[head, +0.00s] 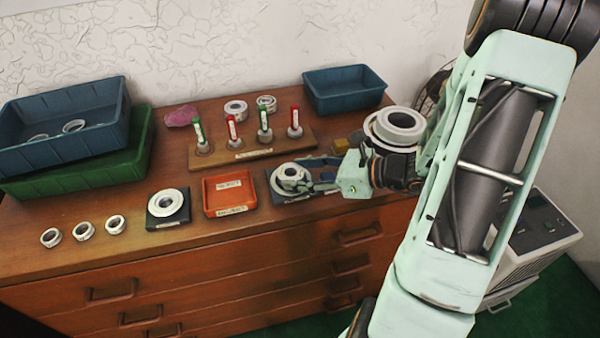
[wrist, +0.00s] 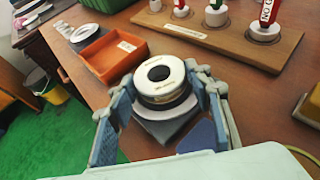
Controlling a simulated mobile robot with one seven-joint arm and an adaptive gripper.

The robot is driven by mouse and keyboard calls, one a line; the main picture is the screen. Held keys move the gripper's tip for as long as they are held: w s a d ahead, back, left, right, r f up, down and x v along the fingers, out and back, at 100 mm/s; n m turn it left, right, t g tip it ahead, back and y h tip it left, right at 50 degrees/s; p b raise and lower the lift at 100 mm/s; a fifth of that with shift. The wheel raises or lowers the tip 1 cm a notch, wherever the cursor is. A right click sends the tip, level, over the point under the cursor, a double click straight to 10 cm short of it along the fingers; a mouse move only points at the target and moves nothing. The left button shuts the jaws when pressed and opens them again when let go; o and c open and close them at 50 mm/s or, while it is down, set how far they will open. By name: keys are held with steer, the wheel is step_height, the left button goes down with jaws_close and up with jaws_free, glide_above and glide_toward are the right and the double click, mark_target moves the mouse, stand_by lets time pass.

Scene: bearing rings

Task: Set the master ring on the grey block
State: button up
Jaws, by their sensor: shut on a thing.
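My gripper (head: 303,178) is at the right-hand dark grey block (head: 274,191) on the cabinet top. Its fingers are shut on a pale metal ring, taken as the master ring (head: 288,183). In the wrist view the ring (wrist: 142,87) sits upright, hole up, between the two blue-grey fingers (wrist: 165,98). A wider pale round part shows under it, over the dark block (wrist: 150,138). I cannot tell whether the ring rests on that part or is just above it. Fingers hide part of the ring and block.
An orange tray (head: 229,210) lies just left. Another dark block (head: 152,222) holds a ring. Several small rings (head: 84,230) lie at far left. A wooden stand (head: 250,156) with red and green handled plugs is behind. Stacked large rings (head: 400,127) stand right.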

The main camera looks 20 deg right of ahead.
steer(key=shift+r, duration=0.45)
steer(key=shift+f, duration=0.2)
stand_by(0.5)
steer(key=shift+f+b, duration=0.45)
steer(key=shift+f, duration=0.2)
steer(key=o, duration=1.6)
steer(key=v, duration=1.2)
